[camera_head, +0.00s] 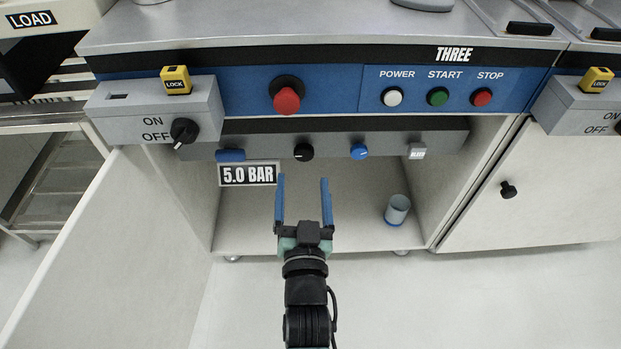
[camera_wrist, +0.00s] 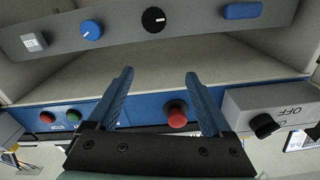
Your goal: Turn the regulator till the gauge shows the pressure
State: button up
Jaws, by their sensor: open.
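Under the panel of machine THREE, a grey strip carries a black round dial (camera_head: 303,152) with a white mark and, right of it, a blue knob (camera_head: 359,152) with a white mark. The dial looks like the gauge and the blue knob like the regulator; no scale is readable. Both show in the wrist view, the dial (camera_wrist: 153,19) and the blue knob (camera_wrist: 91,29). A sign (camera_head: 248,174) reads 5.0 BAR. My gripper (camera_head: 303,181) is open and empty in front of the strip, below the dial, touching neither. Its blue fingers (camera_wrist: 158,74) spread apart in the wrist view.
A blue block (camera_head: 230,155) and a small grey block (camera_head: 417,151) sit at the strip's ends. A cup (camera_head: 397,209) stands on the cabinet floor at right. The open door (camera_head: 95,235) is at left. A red button (camera_head: 286,96) and a black switch (camera_head: 184,131) are above.

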jog(key=b, duration=0.1)
send_near(304, 155)
jog(key=w+b, duration=0.5)
jog(key=w, duration=0.4)
jog(key=shift+r, duration=0.1)
grip_shut()
dwell(0.4)
